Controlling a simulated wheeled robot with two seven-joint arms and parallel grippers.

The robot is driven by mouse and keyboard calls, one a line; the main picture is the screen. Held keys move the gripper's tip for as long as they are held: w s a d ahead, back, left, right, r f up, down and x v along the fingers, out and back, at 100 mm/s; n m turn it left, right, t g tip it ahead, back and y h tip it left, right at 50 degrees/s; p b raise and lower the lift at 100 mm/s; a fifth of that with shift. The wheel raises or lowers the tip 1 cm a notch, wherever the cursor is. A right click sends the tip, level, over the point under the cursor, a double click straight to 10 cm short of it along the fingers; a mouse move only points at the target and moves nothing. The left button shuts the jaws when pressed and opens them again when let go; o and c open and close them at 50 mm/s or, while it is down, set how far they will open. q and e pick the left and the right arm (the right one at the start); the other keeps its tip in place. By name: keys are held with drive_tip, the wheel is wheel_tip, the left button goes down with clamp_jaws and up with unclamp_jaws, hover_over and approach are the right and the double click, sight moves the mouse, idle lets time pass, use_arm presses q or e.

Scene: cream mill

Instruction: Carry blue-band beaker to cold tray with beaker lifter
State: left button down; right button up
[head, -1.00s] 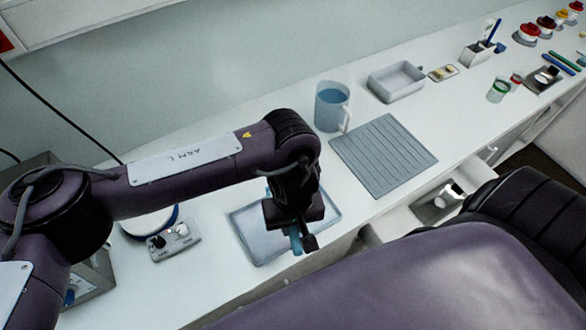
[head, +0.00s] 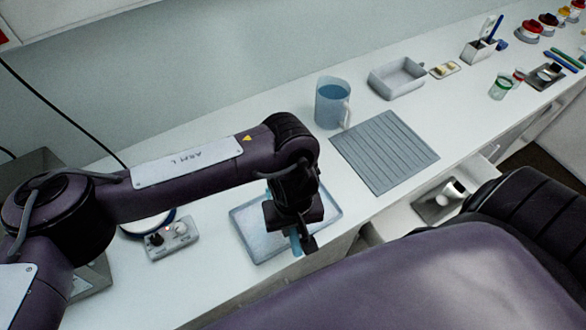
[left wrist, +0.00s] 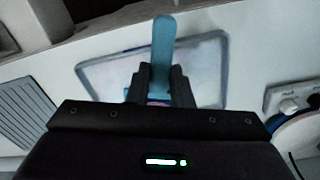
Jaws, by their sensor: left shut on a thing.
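My left gripper (head: 302,242) is over the front part of a pale, frosted tray (head: 245,222), which looks like the cold tray. It is shut on a light-blue bar (head: 296,244), apparently the beaker lifter's handle. In the left wrist view the blue bar (left wrist: 163,45) stands out between the black fingers (left wrist: 155,88), with the tray (left wrist: 205,60) behind it. The lifter's lower end is hidden by the gripper, and I cannot make out a blue-band beaker. My right gripper is out of view.
A blue-filled jug (head: 331,105) and a grey ribbed mat (head: 385,152) lie right of the tray. A control box (head: 172,240) is at its left. Small green- and red-banded vessels (head: 501,87) stand farther right. An open drawer (head: 405,222) juts from the front.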

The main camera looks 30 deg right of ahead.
sight(297, 249)
use_arm(q)
drive_tip(key=shift+f+b, duration=0.3)
drive_tip(key=shift+f, duration=0.7)
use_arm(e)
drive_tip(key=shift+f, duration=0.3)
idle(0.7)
use_arm(q)
drive_tip(key=shift+p, duration=0.3)
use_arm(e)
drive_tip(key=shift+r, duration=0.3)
use_arm(q)
drive_tip(key=shift+s+a+r+p, duration=0.1)
drive_tip(key=shift+s+p, duration=0.15)
drive_tip(key=shift+p, duration=0.05)
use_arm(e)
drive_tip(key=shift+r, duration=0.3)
